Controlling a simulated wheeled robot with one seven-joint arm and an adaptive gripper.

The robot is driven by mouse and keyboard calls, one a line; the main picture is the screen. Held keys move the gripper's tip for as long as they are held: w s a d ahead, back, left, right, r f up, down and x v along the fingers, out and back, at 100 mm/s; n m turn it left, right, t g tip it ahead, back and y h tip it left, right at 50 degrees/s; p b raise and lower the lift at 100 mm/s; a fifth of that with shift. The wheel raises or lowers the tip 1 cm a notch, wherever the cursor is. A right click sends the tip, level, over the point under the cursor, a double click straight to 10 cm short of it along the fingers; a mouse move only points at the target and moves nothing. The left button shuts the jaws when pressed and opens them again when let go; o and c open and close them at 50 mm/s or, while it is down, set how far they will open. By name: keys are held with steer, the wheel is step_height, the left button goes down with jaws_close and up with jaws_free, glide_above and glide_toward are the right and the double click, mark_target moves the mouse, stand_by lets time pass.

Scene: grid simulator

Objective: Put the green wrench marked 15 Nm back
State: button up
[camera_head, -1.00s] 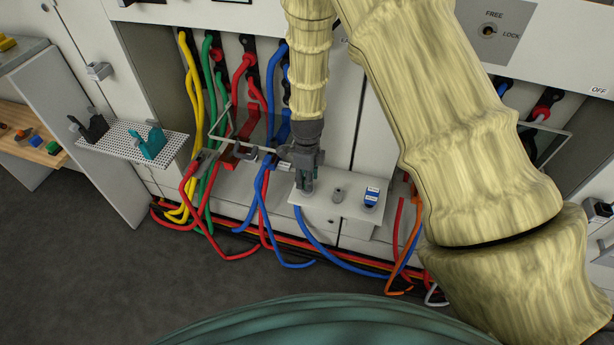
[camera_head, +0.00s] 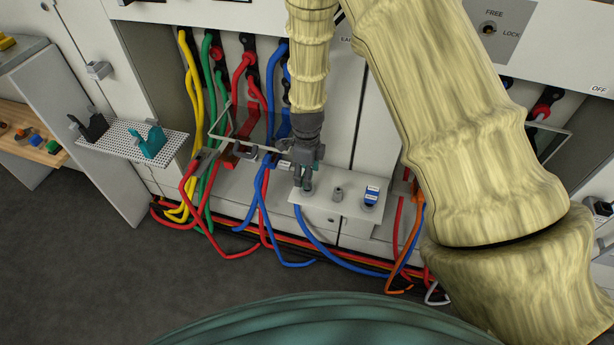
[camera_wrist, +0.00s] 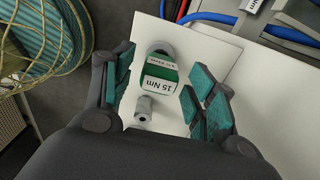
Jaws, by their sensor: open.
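The green wrench (camera_wrist: 160,78) shows in the wrist view with a white "15 Nm" label and a grey round end. It is over the white shelf, in the gap between my fingers. My gripper (camera_wrist: 163,98) is open, with teal pads on both sides of the wrench and visible room between; I see no grip on it. In the head view my gripper (camera_head: 305,182) points down at the left part of the white shelf (camera_head: 325,208) and hides the wrench there. A small grey cylinder (camera_wrist: 143,110) is beside the wrench.
A blue-topped tool (camera_head: 371,196) and a grey post (camera_head: 338,194) stand on the shelf to the right. A perforated shelf (camera_head: 120,138) with black and teal holders is at left. Coloured cables (camera_head: 262,205) and a clear panel's frame (camera_head: 240,141) crowd the gripper's left.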

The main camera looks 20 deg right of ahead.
step_height(320, 180, up, 11)
steer(key=b, duration=0.1)
stand_by(0.5)
